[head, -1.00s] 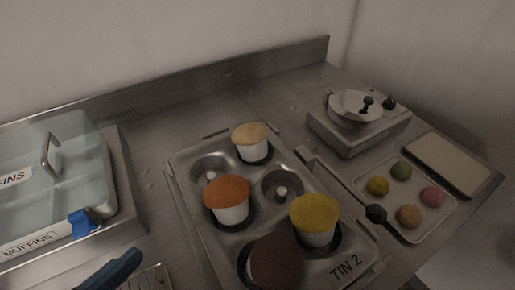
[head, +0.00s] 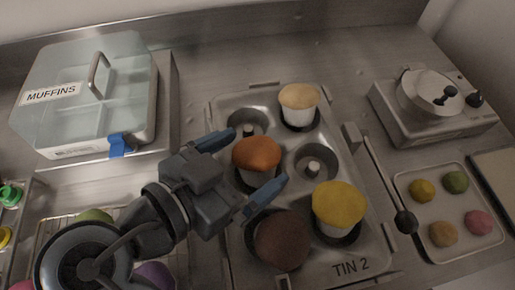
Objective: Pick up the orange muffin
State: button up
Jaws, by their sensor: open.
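The orange muffin (head: 256,150), an orange-brown top on a white cup, sits in a well of the grey muffin tin (head: 349,246) marked TIN 2. My gripper (head: 260,155) is open, with blue fingertips. In the head view one finger shows at the upper left of the orange muffin and the other at its lower right, so its top lies between them. I cannot tell the height gap or any touch. A tan muffin (head: 299,98), a yellow muffin (head: 338,205) and a dark brown muffin (head: 282,240) sit in other wells. Two wells are empty.
A clear lidded box (head: 77,83) labelled MUFFINS, with a blue clip, stands at the upper left. A wire rack with coloured round items is partly hidden by my arm. At right are a scale-like device (head: 432,105), a dark-ended rod, and a tray (head: 450,210) of coloured balls.

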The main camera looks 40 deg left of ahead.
jog(key=shift+w+f, duration=0.2)
jog(key=shift+w, duration=0.15)
jog(key=c, duration=0.8)
jog(key=shift+r, duration=0.1)
jog(key=shift+c, duration=0.2)
